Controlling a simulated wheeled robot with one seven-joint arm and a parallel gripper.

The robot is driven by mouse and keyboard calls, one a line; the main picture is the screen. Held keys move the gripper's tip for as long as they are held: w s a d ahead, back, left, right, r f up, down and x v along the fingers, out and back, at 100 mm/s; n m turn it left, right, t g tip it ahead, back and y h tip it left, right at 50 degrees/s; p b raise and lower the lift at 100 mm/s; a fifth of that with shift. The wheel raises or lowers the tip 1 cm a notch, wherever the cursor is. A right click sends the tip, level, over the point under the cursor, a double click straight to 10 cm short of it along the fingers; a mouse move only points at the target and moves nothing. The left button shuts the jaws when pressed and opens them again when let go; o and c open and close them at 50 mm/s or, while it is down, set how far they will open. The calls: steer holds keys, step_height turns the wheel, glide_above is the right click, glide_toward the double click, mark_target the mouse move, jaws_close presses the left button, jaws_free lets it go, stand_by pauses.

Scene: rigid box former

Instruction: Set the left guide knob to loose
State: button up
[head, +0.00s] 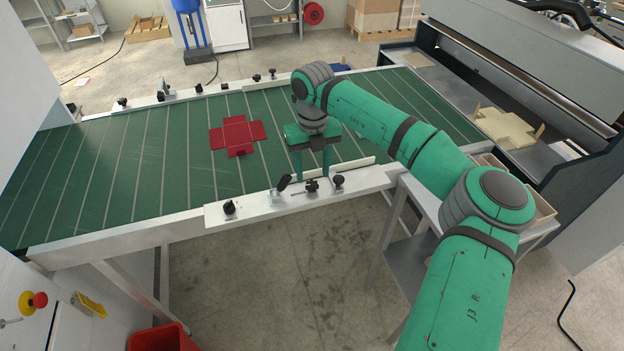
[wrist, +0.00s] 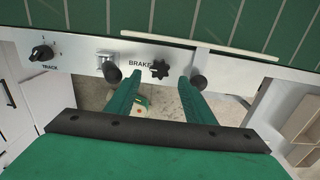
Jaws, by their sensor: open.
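My gripper (head: 312,177) is open and points down over the near rail (head: 262,206). In the wrist view its two fingers (wrist: 159,80) appear on either side of a black star knob (wrist: 160,69) beside the word BRAKE. That knob also shows in the head view (head: 312,187). Whether a finger touches it I cannot tell. A round black knob (wrist: 198,83) is close to the right finger, and a black-ended lever (wrist: 111,72) is left of the left finger. A pointer knob (wrist: 41,52) marked TRACK is farther left. No label readable here names the left guide knob.
The green belt (head: 90,180) carries a flat red cross-shaped blank (head: 236,134). A white guide strip (head: 345,167) lies along the belt's near side. The far rail (head: 180,95) has more black knobs. A tan blank (head: 500,127) lies at the machine on the right.

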mark_target(311, 184)
steer(key=shift+w+a+f, duration=0.1)
steer(key=shift+w+f, duration=0.05)
steer(key=shift+f, duration=1.9)
steer(key=shift+w, duration=0.1)
steer(key=c, duration=1.1)
steer(key=shift+o, duration=0.3)
steer(key=shift+a, duration=0.1)
